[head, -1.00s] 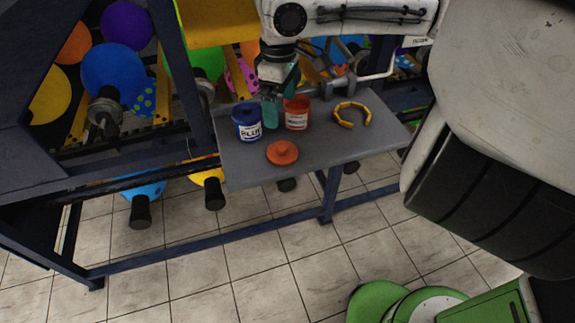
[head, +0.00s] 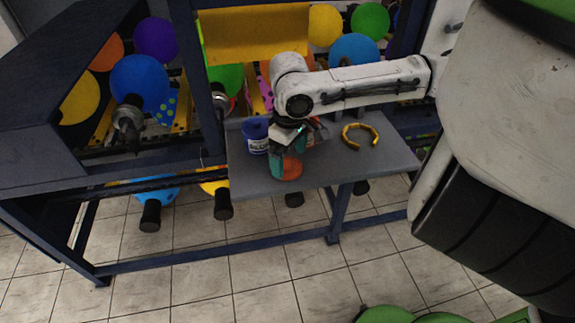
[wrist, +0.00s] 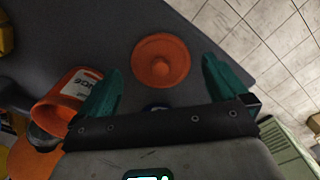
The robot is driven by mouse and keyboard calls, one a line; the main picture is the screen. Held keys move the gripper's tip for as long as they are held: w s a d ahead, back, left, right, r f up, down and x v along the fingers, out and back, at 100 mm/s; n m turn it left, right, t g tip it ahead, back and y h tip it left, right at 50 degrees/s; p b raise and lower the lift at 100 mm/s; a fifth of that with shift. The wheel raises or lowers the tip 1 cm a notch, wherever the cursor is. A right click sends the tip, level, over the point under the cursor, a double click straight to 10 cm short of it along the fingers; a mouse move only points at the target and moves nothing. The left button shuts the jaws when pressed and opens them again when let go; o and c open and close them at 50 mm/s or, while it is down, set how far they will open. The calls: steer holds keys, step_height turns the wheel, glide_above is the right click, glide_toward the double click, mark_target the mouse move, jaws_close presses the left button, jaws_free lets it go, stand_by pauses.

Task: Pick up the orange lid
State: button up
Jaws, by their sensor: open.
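The orange lid (head: 291,168) lies flat on the grey shelf (head: 330,172), near its front edge. In the wrist view the round lid (wrist: 160,61) with its central knob lies ahead of and between the two teal fingers. My gripper (head: 287,165) is open and empty, just over the lid, and partly hides it in the head view. The height between fingers and lid is hard to tell. The orange pot (wrist: 69,99) shows beside the left finger in the wrist view; my gripper mostly hides it in the head view.
A blue pot (head: 256,137) stands left of my gripper on the shelf. The shelf's right front is clear.

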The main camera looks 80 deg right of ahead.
mark_target(287, 167)
steer(key=shift+f, duration=1.15)
steer(key=c, duration=0.8)
